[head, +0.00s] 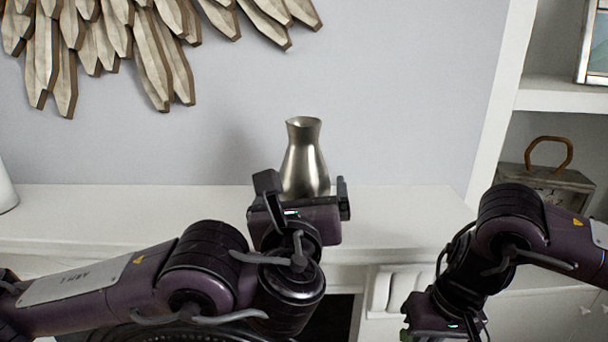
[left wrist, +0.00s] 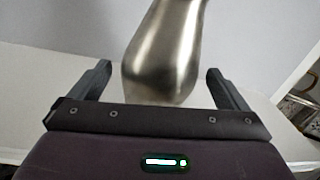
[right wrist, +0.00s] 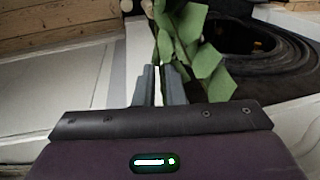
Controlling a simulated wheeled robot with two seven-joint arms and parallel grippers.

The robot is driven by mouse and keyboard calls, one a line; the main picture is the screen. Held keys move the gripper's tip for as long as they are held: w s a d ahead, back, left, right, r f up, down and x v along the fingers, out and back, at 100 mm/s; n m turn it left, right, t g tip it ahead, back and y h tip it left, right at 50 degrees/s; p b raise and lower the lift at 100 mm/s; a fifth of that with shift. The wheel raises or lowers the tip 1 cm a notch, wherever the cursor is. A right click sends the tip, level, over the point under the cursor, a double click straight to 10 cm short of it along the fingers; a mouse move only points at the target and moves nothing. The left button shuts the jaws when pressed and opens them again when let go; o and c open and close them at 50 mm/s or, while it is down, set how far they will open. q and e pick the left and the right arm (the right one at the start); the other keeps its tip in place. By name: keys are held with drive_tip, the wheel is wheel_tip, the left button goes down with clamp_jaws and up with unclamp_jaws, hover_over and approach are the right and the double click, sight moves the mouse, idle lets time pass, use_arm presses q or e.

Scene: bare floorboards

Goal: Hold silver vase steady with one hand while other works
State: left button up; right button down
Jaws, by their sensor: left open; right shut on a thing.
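The silver vase (head: 305,165) stands upright on the white mantel shelf (head: 110,212), its narrow neck flaring at the mouth. My left gripper (head: 304,184) is open in front of it, one finger towards each side. In the left wrist view the vase (left wrist: 165,55) shows between the spread fingers (left wrist: 158,69), with a gap on both sides. My right gripper (right wrist: 160,72) is shut on a stem with green leaves (right wrist: 188,35). In the head view that gripper is low at the right, cut by the bottom edge, and its leafy stem is out of sight.
Wooden feather-like wall decor (head: 150,50) hangs above the shelf. A white object (head: 6,188) stands at the far left. At right, an alcove holds a box with a looped handle (head: 548,181). The shelf beside the vase is clear. A dark round object (right wrist: 250,45) lies beyond the leaves.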

use_arm(q)
drive_tip(key=shift+w+d+b, duration=0.15)
drive_tip(key=shift+w+b, duration=0.5)
drive_tip(key=shift+w, duration=1.1)
drive_tip(key=shift+r, duration=0.1)
drive_tip(key=shift+s, duration=0.1)
drive_tip(key=c, duration=1.4)
